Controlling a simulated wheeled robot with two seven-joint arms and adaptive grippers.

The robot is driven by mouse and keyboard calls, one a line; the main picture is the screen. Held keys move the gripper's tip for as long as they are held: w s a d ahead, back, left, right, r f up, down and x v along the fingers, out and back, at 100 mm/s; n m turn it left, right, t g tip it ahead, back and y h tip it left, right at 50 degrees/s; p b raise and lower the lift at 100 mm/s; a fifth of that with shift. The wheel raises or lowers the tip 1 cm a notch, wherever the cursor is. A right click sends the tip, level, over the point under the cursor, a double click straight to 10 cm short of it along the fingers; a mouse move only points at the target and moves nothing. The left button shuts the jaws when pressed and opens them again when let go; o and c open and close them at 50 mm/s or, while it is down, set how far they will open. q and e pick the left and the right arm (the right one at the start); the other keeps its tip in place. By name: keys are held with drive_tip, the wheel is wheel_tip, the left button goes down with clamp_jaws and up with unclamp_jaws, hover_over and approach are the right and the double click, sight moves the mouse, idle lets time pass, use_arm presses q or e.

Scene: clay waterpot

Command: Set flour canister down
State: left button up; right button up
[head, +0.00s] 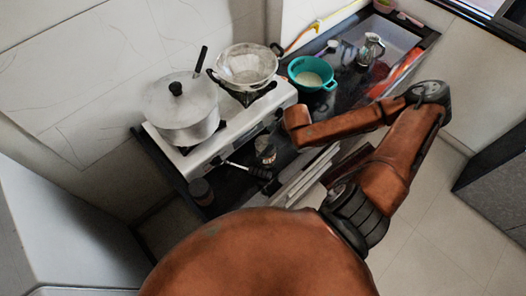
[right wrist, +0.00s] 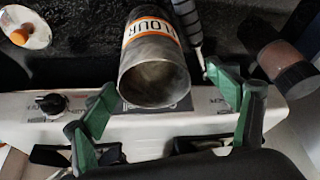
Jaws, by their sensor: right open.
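The flour canister (right wrist: 150,72) is a metallic cylinder with an orange-and-white FLOUR label, and its round end faces the camera in the right wrist view. In the head view it is a small shiny shape (head: 265,152) on the dark counter in front of the stove. My right gripper (right wrist: 162,92) is open, with one green-padded finger on each side of the canister and gaps between. Whether a finger touches it I cannot tell. In the head view my right arm's end hides the gripper's fingers. My left gripper is not in view.
The white stove (head: 222,142) carries a lidded pot (head: 183,112) and a strainer-like pan (head: 246,66). A dark-handled utensil (right wrist: 189,22) lies right beside the canister. A teal colander (head: 311,72) is farther back, near the sink.

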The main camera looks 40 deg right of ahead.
drive_tip(key=f, duration=0.3)
drive_tip(key=w+f, duration=0.1)
drive_tip(key=f, duration=0.2)
drive_tip(key=shift+w+d, duration=0.2)
drive_tip(key=shift+f, duration=0.1)
drive_tip(key=c, duration=0.9)
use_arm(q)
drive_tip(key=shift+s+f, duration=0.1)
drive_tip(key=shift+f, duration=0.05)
use_arm(e)
drive_tip(key=shift+w, duration=0.1)
drive_tip(key=c, duration=1.1)
